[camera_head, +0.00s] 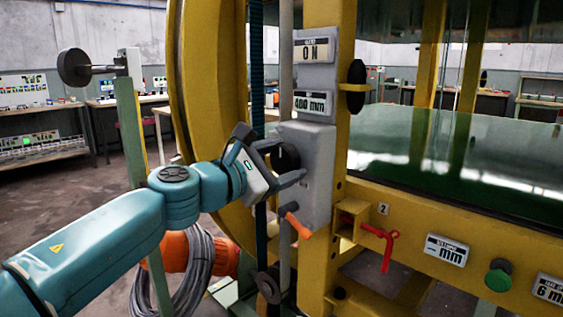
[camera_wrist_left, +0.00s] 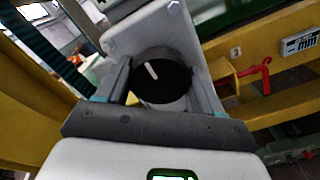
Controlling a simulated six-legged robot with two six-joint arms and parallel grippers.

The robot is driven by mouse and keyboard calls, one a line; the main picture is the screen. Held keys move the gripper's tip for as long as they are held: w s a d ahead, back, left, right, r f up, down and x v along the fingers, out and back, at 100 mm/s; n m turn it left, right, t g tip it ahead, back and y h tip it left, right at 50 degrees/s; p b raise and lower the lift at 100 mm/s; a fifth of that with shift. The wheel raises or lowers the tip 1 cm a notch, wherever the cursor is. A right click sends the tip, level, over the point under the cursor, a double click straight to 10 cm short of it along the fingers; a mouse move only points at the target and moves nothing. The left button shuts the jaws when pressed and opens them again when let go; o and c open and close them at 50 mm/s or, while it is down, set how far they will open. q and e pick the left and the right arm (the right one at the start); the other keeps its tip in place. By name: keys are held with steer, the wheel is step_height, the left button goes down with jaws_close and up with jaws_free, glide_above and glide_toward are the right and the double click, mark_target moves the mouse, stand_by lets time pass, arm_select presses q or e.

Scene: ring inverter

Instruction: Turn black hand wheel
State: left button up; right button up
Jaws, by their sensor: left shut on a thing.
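The black hand wheel (camera_head: 286,157) is a round black knob on the front of a grey box (camera_head: 318,150) fixed to a yellow post. In the left wrist view the hand wheel (camera_wrist_left: 165,80) shows a white mark that tilts up and left. My left gripper (camera_head: 286,163) comes in from the left at the box. Its two fingers are shut on the hand wheel, one on each side, as the left wrist view (camera_wrist_left: 160,90) also shows. My right gripper is not in view.
An orange handle (camera_head: 298,226) sticks out just below the box. A red lever (camera_head: 385,240) and a green button (camera_head: 498,276) sit on the yellow beam to the right. A large yellow ring (camera_head: 205,90) stands behind my left arm.

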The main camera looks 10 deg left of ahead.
arm_select(q)
steer(key=o, duration=1)
steer(key=shift+o, duration=0.2)
steer(key=v, duration=1.6)
steer(key=shift+b, duration=0.4)
steer(key=shift+s+a+f, duration=0.1)
